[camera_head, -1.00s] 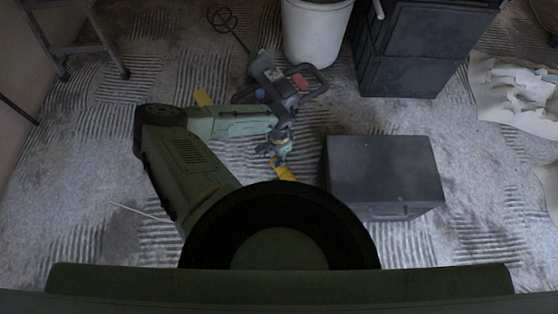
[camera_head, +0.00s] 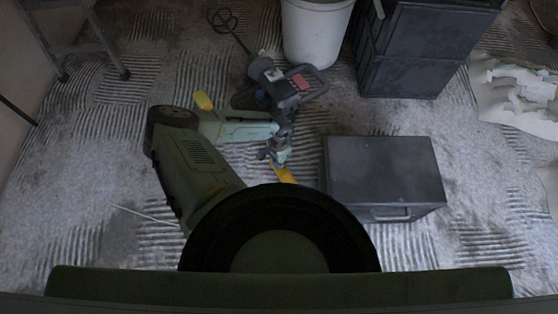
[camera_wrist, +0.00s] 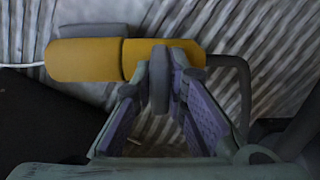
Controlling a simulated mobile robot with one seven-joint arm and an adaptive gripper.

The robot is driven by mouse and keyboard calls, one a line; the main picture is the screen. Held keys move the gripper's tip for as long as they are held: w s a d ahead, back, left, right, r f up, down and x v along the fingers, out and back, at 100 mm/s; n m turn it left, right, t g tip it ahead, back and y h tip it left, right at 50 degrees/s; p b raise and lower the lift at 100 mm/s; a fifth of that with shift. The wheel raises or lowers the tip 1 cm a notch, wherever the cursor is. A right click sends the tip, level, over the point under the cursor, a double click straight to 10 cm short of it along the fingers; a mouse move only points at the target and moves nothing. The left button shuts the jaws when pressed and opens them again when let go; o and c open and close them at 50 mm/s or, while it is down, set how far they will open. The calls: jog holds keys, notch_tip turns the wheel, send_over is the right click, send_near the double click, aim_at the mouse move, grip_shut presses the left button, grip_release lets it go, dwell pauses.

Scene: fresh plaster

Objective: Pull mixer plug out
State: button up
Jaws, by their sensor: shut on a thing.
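The mixer (camera_head: 285,85) lies on the floor in front of the white bucket, dark grey with a red patch. My gripper (camera_head: 280,155) is low over the floor, just below the mixer in the head view. Yellow also shows by the gripper in the head view (camera_head: 285,174).
A dark box (camera_head: 383,170) stands close right of my gripper. The white bucket (camera_head: 315,30) and stacked dark crates (camera_head: 400,75) stand behind. A yellow piece (camera_head: 203,100) shows behind my arm. A ladder-like stand (camera_head: 75,45) is at far left. Ridged floor is open at left.

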grip_shut()
jog(key=shift+w, duration=0.15)
jog(key=w+a, duration=0.1)
jog(key=w+a+b, duration=0.1)
jog(key=w, duration=0.1)
jog(key=shift+w+f, duration=0.15)
jog(key=shift+w, duration=0.05)
jog(key=shift+w+a, duration=0.3)
jog(key=shift+w, duration=0.05)
jog(key=shift+r, duration=0.2)
jog(key=o, duration=0.6)
grip_release()
jog(key=shift+o, duration=0.2)
